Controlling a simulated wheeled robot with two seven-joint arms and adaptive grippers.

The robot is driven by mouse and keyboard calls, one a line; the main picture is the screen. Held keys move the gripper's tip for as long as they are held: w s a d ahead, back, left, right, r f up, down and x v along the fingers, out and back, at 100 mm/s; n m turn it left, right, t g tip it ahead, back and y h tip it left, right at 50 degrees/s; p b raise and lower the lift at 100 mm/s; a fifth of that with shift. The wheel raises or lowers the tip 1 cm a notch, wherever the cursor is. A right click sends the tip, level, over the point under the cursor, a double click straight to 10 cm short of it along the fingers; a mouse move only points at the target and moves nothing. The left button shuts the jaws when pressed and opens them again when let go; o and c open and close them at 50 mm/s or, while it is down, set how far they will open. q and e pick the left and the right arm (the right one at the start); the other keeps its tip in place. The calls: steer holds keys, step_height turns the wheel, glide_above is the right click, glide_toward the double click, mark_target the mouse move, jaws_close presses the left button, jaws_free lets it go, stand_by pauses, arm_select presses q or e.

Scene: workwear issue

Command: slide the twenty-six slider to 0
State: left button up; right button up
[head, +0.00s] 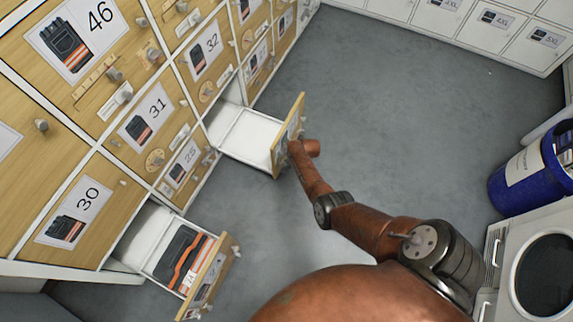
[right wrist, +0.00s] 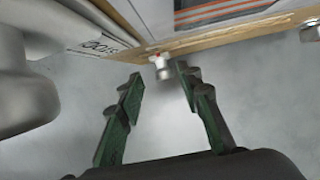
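In the head view an open drawer (head: 245,135) with a pale, empty interior stands out from the cabinet. My right arm (head: 310,180) reaches its wooden front (head: 289,135), whose number I cannot read. In the right wrist view my right gripper (right wrist: 160,88) is open, its green-padded fingers apart. A small light knob with a red mark (right wrist: 162,67) sits at the fingertips, between them; I cannot tell whether they touch it. A label (right wrist: 95,42) with partly readable digits lies left of it. No label reading twenty-six is readable. My left gripper is not in view.
Below, another open drawer (head: 178,262) holds dark gloves with orange bands. Numbered closed fronts such as 31 (head: 145,118) and 46 (head: 75,40) carry knobs and sliders. A blue bin (head: 525,182) stands at right. A large grey rounded part (right wrist: 22,95) is close at left. Grey floor (head: 430,120) is clear.

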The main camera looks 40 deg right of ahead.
steer(key=shift+r, duration=0.1)
steer(key=v, duration=1.2)
steer(key=shift+s, duration=0.1)
stand_by(0.4)
